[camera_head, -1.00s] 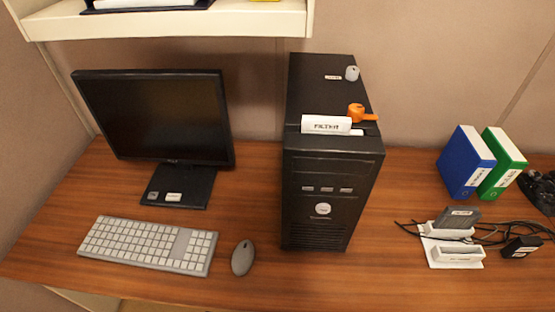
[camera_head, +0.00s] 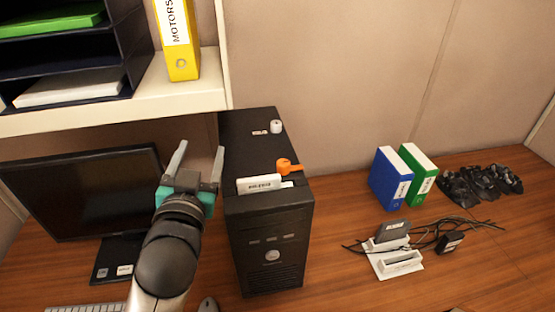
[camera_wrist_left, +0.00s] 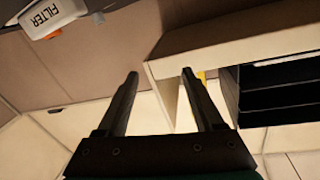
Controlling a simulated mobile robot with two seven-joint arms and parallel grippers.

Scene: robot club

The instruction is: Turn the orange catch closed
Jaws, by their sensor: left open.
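The orange catch (camera_head: 289,167) is on top of the black computer tower (camera_head: 270,225), behind a white block labelled FILTER (camera_head: 259,184). Its handle points to the right in the head view. My left gripper (camera_head: 201,150) is open and empty, raised to the left of the tower and apart from the catch. In the left wrist view the open fingers (camera_wrist_left: 160,78) have nothing between them. The FILTER block (camera_wrist_left: 52,15) shows there at the upper left, with a small orange bit at its edge. My right gripper is in neither view.
A shelf (camera_head: 120,108) with a yellow binder (camera_head: 178,40) and dark trays hangs at the upper left, near my left gripper. A monitor (camera_head: 75,190) stands left of the tower.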

